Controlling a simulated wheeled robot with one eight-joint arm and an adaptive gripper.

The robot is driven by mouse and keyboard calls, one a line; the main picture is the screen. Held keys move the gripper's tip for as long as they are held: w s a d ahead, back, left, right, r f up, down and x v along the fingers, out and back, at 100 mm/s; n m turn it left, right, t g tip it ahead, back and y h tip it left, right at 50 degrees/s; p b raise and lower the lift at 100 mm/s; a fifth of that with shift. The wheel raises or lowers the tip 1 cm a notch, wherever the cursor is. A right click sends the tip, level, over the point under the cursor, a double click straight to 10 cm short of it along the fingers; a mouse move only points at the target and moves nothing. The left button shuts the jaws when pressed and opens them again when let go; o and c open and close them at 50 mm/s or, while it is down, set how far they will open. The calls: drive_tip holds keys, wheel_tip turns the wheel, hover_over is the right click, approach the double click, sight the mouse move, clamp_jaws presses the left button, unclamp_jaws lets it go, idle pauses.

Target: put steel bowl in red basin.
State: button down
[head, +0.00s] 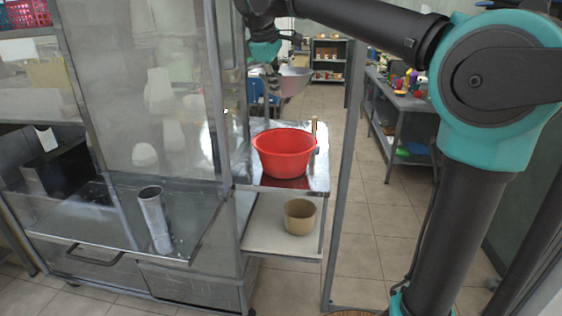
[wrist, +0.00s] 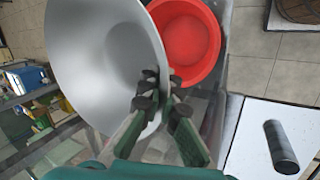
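The steel bowl (head: 295,83) is in the air, above and behind the red basin in the head view. It looks large and tilted in the wrist view (wrist: 98,62). My gripper (head: 274,78) is at the bowl's left side in the head view. In the wrist view my gripper (wrist: 160,90) has its fingers closed on the bowl's rim. The red basin (head: 284,155) stands upright on a small metal side table (head: 256,183). The basin also shows in the wrist view (wrist: 190,38), just beyond the rim and partly hidden by the bowl. Its visible inside looks empty.
A glass-sided press cabinet (head: 150,90) stands left of the table, with a steel cylinder (head: 153,218) on its tray. A tan pot (head: 299,220) is on the shelf below the basin. An upright post (head: 345,170) stands right of the table. A cluttered shelf (head: 405,100) is farther right.

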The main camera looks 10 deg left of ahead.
drive_tip(key=shift+w+f, duration=0.25)
drive_tip(key=shift+f, duration=0.05)
wheel_tip(320, 180, down, 19)
drive_tip(key=shift+f, duration=0.2)
drive_tip(key=shift+f, duration=0.6)
drive_tip(key=c, duration=2.2)
unclamp_jaws()
drive_tip(key=shift+o, duration=1)
drive_tip(key=v, duration=1.3)
drive_tip(key=shift+w+r, duration=0.15)
drive_tip(key=shift+w, duration=0.1)
